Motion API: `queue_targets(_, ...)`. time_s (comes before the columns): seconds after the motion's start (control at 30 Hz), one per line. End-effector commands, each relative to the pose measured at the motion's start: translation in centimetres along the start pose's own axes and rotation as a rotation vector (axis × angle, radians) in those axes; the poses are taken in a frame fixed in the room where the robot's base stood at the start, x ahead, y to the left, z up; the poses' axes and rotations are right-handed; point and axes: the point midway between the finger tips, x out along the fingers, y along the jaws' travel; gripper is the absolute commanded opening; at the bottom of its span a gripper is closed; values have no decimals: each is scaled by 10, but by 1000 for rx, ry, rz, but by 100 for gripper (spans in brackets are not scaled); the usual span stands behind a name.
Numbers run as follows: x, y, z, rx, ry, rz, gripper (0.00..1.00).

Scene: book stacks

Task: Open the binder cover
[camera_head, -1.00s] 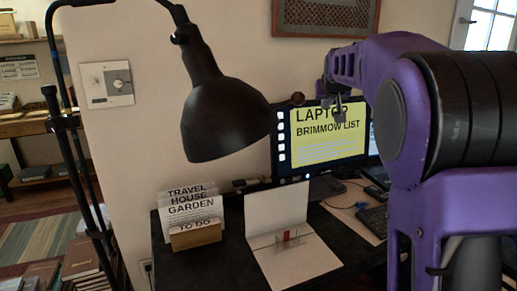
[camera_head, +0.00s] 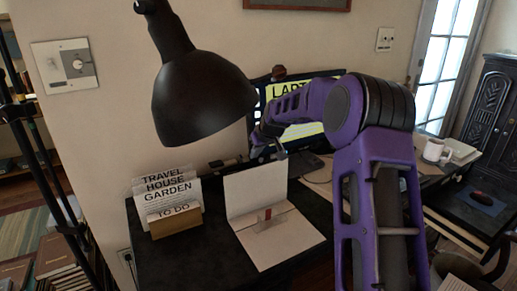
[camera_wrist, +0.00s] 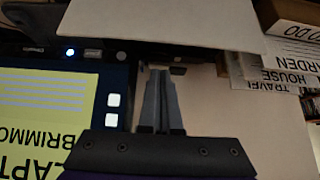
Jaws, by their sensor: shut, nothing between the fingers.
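The white binder (camera_head: 285,245) lies on the dark desk with its cover (camera_head: 255,188) standing up, roughly upright at the back. A small red piece (camera_head: 267,214) shows at its middle, near the fold. My gripper (camera_head: 283,152) is shut and empty, just above and behind the cover's top right corner. In the wrist view, which looks upside down, my gripper (camera_wrist: 163,72) has its two fingers together. The pale cover (camera_wrist: 170,18) spans the top of that view, close to the fingertips; I cannot tell whether they touch.
A lit monitor (camera_wrist: 45,105) stands close beside my gripper. A black lamp (camera_head: 198,98) hangs over the desk's left side. A card holder (camera_head: 175,222) with labelled cards stands left of the binder. A white mug (camera_head: 434,150) sits far right. The desk front left is clear.

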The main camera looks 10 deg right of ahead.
Motion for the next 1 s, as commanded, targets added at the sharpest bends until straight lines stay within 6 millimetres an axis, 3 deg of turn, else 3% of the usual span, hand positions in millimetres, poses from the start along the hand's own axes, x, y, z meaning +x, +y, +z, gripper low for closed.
queue_targets(0.17, 37, 0, 1, 0, -1, 0, 0)
queue_targets(0.5, 11, 1, 27, 2, 2, 2, 0)
queue_targets(1.0, 7, 0, 31, 0, 2, 2, 0)
